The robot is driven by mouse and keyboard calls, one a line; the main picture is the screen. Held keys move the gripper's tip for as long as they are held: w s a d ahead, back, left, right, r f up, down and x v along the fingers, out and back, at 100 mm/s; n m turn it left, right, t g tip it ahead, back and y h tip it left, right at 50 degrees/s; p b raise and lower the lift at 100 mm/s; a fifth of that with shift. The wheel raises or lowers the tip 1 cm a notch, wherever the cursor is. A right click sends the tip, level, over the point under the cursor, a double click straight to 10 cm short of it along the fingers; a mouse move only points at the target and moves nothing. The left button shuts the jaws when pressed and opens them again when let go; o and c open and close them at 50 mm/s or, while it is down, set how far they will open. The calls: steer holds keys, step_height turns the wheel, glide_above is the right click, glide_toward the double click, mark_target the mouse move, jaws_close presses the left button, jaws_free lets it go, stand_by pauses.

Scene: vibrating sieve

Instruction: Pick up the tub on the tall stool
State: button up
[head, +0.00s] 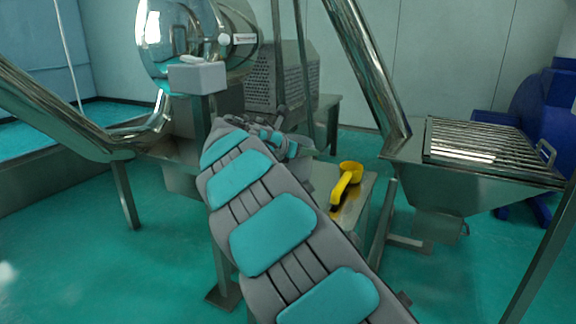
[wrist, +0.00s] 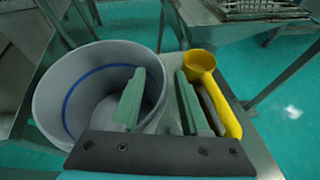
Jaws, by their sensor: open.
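The tub (wrist: 62,105) is grey and round with a blue line inside. It stands upright on the metal top of the stool (wrist: 258,150) in the wrist view. My gripper (wrist: 160,78) is open over the tub's right side. Its left finger shows within the tub's opening and its right finger outside, with the tub's right wall between them. I cannot tell whether either finger touches the wall.
A yellow scoop (wrist: 203,65) lies on the stool close to my right finger; it also shows in the head view (head: 346,183). A steel hopper with a grate (head: 485,145) stands to the right. A shiny machine drum (head: 170,40) stands behind.

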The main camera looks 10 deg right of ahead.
steer(key=shift+w+d, duration=0.15)
jaws_close()
stand_by(1.4)
